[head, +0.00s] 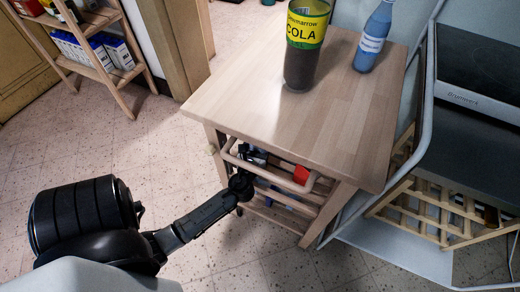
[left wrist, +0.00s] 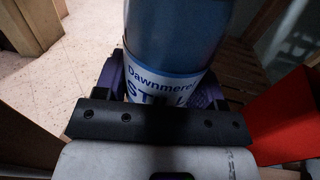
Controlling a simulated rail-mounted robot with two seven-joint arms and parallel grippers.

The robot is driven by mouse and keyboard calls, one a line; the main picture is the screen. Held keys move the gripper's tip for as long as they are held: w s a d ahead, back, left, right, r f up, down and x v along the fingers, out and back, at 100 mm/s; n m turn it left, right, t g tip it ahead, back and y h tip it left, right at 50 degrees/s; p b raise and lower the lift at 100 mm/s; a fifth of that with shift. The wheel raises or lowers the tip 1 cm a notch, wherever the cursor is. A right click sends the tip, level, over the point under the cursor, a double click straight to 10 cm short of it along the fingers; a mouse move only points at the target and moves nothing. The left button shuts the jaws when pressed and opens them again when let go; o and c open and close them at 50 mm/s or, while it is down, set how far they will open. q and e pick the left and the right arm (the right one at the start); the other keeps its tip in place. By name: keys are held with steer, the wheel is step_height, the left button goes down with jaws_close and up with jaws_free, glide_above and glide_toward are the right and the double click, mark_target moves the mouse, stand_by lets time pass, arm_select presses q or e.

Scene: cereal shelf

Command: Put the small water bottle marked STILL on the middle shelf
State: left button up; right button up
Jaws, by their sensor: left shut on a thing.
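The small blue water bottle (left wrist: 175,35) fills the top middle of the left wrist view. Its white label reads "Dawnmere" with the start of "STILL" below. My left gripper (left wrist: 162,90) is shut on it, with purple fingers on both sides of the label. In the head view my left arm reaches under the wooden cart's tabletop (head: 290,120), to the cart's front rail. The gripper and held bottle are mostly hidden there, so I cannot tell whether the bottle touches a shelf. Shelves with boxes (head: 95,50) stand at the far left. My right gripper is not in view.
A red thing (head: 301,174) is under the tabletop, close to the held bottle in the left wrist view (left wrist: 288,115). A metal-framed unit stands right; floor on the left is clear.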

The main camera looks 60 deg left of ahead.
arm_select(q)
steer(key=shift+x, duration=1)
steer(key=shift+f+b, duration=1.7)
steer(key=shift+b, duration=0.05)
steer(key=shift+f, duration=0.1)
steer(key=shift+f, duration=0.1)
steer(key=o, duration=1.2)
